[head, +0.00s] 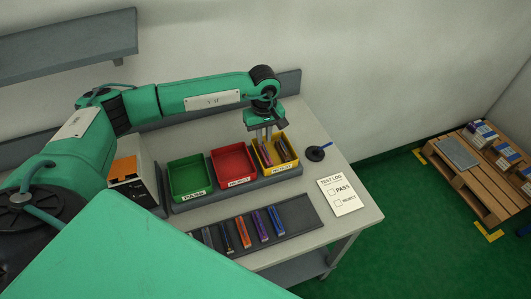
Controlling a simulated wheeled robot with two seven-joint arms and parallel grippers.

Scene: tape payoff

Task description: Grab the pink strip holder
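My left gripper (264,140) points down over the yellow bin (286,166), with its fingertips at or just above the bin's contents. Two fingers show, but whether something is between them is too small to tell. Inside the bin lie slim strips, one of them dark (281,149) and one pinkish or purple, partly hidden by the fingers. On the dark mat (301,212) several strip holders lie in a row, among them an orange one (243,232), a purple-pink one (260,226) and a blue one (276,221). I cannot tell for sure which is the pink holder. My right gripper is out of view.
A green bin (189,177) and a red bin (233,160) stand left of the yellow one. A test log sheet (343,195) and a round black object (315,154) lie at the right. A pallet with boxes (475,170) stands on the floor at far right.

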